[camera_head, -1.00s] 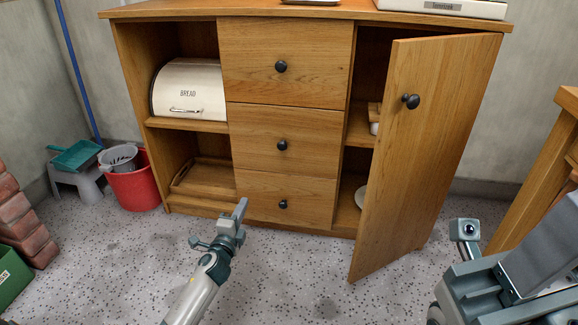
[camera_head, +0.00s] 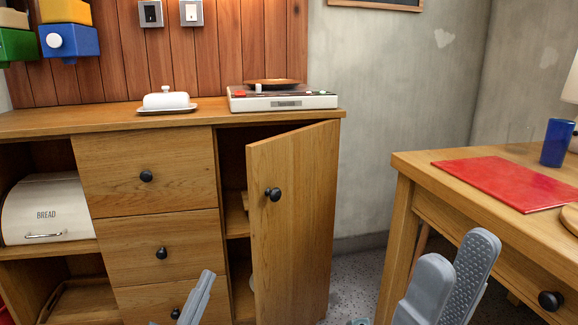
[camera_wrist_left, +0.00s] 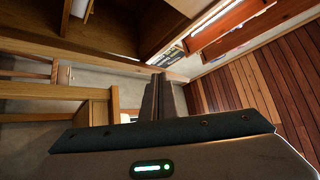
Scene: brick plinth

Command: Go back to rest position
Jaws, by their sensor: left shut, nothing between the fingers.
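My left gripper (camera_head: 200,290) is low in the head view, in front of the drawers of the wooden cabinet (camera_head: 150,195). Its fingers are together with nothing between them. The closed fingers also show in the left wrist view (camera_wrist_left: 158,98). My right gripper (camera_head: 453,265) is at the lower right, between the cabinet and the wooden table. Its two grey fingers stand apart, and a ribbed pad shows on one; I see nothing held between them. The cabinet's right door (camera_head: 293,220) stands open, with a round black knob on it.
On the cabinet top are a white butter dish (camera_head: 166,99) and a record player (camera_head: 282,98). A bread box (camera_head: 48,212) sits on the left shelf. At right, the table (camera_head: 425,170) holds a red mat (camera_head: 510,180) and a blue cup (camera_head: 556,143). Little floor shows between the furniture.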

